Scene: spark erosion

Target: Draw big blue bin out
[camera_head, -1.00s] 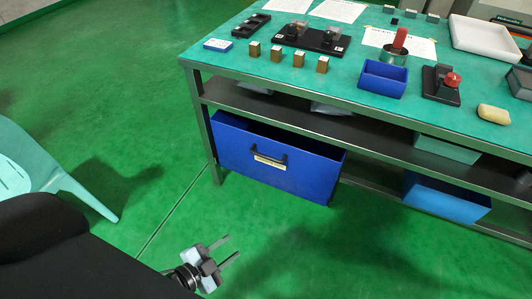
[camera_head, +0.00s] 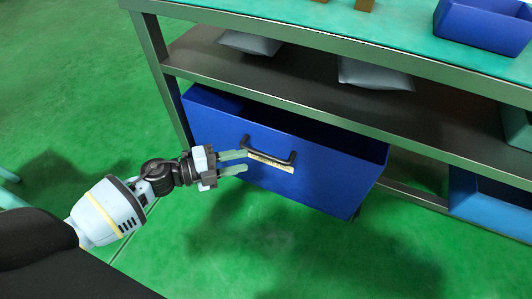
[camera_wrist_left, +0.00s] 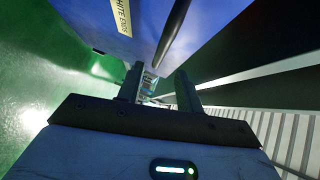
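The big blue bin (camera_head: 325,180) stands under the table's lower shelf, its front facing me. It has a black bar handle (camera_head: 275,158) and a pale label (camera_head: 272,163) on the front. My left gripper (camera_head: 246,161) is at the left end of the handle, fingers apart with nothing seen held. In the left wrist view the open fingers (camera_wrist_left: 158,85) point toward the bin front (camera_wrist_left: 100,38), and the dark handle bar (camera_wrist_left: 174,28) shows beyond the gap between them. Whether the fingertips touch the bin is unclear. My right gripper is out of view.
The metal table frame (camera_head: 165,70) and lower shelf (camera_head: 300,80) are above the bin. Grey bags (camera_head: 375,75) lie on the shelf. A lighter blue box (camera_head: 490,200) stands to the right. The green floor in front of the bin is clear.

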